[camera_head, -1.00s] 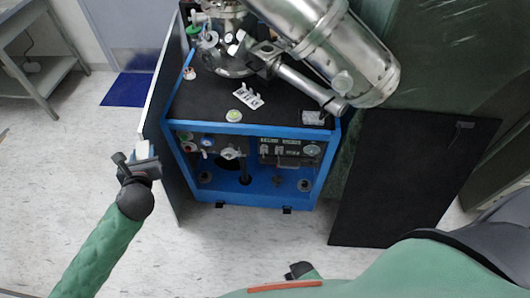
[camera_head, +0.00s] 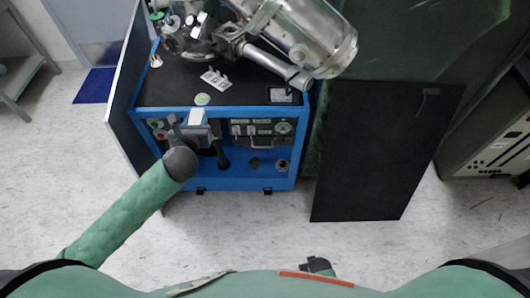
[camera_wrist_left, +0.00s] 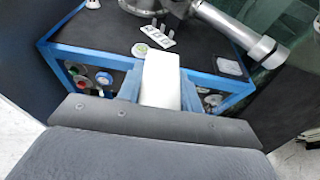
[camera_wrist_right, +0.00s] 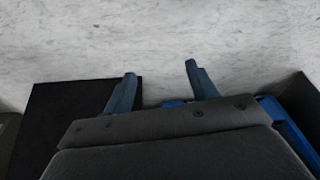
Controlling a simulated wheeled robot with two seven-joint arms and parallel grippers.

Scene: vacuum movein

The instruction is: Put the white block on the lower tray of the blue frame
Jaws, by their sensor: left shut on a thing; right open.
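The white block (camera_wrist_left: 161,80) is held between the fingers of my left gripper (camera_wrist_left: 160,85), which is shut on it. In the head view the white block (camera_head: 198,117) and my left gripper (camera_head: 197,125) are in front of the upper left part of the blue frame (camera_head: 240,184). The frame has a black top and an open front with a lower blue floor; my left gripper and forearm hide part of its left side. In the right wrist view my right gripper (camera_wrist_right: 160,85) is open and empty above the floor.
Gauges and a control panel (camera_head: 262,128) fill the frame's upper front. A metal vessel (camera_head: 310,35) stands on top. A dark panel (camera_head: 375,150) is at the right, another (camera_head: 125,95) at the left side. The floor in front is clear.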

